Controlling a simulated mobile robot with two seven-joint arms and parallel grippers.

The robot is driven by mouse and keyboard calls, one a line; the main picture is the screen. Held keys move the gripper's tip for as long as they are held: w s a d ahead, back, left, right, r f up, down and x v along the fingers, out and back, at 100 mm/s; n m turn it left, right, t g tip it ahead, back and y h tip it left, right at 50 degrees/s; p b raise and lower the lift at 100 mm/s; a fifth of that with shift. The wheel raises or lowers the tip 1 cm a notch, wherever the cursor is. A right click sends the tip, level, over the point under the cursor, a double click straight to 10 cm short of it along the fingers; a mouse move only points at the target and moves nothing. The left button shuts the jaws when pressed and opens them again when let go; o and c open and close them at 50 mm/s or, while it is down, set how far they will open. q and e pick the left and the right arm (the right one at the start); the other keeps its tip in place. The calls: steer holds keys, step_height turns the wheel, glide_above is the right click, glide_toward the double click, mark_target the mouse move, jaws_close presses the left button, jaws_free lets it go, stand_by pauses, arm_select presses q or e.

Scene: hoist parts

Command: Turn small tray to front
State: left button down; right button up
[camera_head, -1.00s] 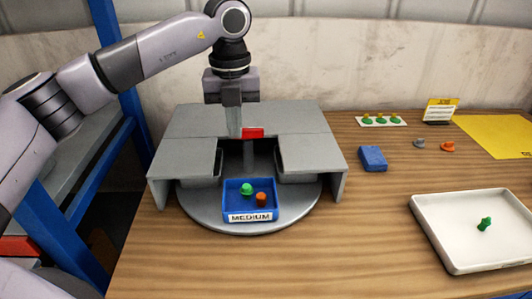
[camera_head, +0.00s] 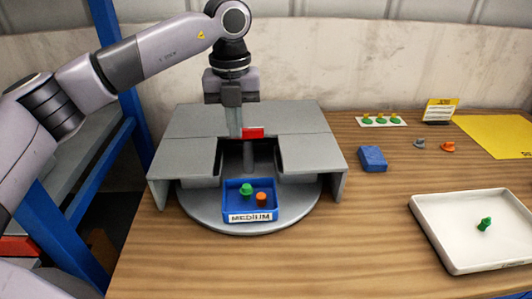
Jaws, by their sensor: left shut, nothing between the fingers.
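A grey round turntable (camera_head: 200,213) sits under a grey cover (camera_head: 190,155) with an opening at the front. A blue tray labelled MEDIUM (camera_head: 250,218) stands in the front opening and holds a green piece (camera_head: 246,189) and an orange piece (camera_head: 261,199). No tray labelled small shows; the cover hides most of the turntable. My left gripper (camera_head: 234,132) points down over the middle of the cover, shut and empty, beside a red tab (camera_head: 253,133). I cannot tell whether it touches the tab. My right gripper is not in view.
A white tray (camera_head: 430,235) with a green piece (camera_head: 485,224) stands at right. A blue block (camera_head: 373,158), a grey piece (camera_head: 419,143), an orange piece (camera_head: 448,146) and a card with green pieces (camera_head: 381,121) lie behind it. A yellow sheet (camera_head: 495,135) lies at far right.

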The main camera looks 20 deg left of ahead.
mark_target(248, 153)
arm_select(q)
steer(key=shift+f, duration=0.15)
step_height(248, 153, down, 2)
steer(key=shift+f+b, duration=0.1)
steer(key=shift+b, duration=0.6)
